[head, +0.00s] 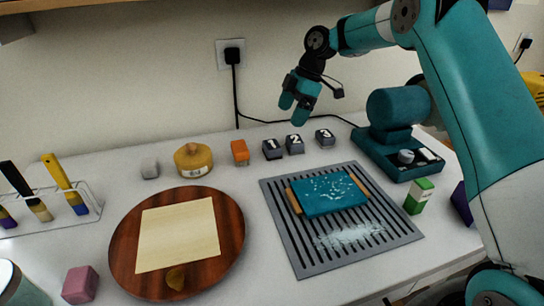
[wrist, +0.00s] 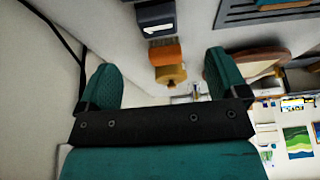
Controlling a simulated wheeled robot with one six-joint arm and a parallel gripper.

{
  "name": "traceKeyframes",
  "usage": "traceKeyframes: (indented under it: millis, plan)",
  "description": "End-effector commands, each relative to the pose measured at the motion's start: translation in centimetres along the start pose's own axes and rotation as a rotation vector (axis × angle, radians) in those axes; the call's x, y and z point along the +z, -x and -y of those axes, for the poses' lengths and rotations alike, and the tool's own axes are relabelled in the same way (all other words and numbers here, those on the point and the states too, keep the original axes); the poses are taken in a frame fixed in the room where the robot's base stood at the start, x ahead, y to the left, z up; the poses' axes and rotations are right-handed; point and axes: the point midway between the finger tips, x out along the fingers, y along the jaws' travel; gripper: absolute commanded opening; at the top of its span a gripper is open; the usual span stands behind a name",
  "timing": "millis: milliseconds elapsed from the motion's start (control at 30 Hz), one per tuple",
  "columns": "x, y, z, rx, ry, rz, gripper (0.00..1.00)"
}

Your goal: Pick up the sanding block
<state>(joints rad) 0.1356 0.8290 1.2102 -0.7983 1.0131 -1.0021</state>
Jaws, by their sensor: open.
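An orange block (head: 240,152) with a brownish face stands at the back of the white table; it looks like the sanding block, though no label shows. It also shows in the wrist view (wrist: 165,52), upper middle, in the gap between the fingers but farther off. My gripper (head: 293,108) hangs in the air above and to the right of the block in the head view. Its two teal fingers are spread wide in the wrist view (wrist: 162,62), with nothing between them.
A round wooden board (head: 232,232) and a slatted grey tray (head: 289,252) lie in front. A cable (head: 237,100) hangs behind.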

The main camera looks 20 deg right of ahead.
Motion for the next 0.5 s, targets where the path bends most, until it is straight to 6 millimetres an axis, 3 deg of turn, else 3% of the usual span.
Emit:
traceKeyframes:
  millis: [300, 500]
  plan:
    - [-0.2, -5.3, 0.0, -0.003, 0.004, 0.0, 0.92]
    - [-0.3, -6.7, -0.1, -0.001, 0.003, 0.0, 0.92]
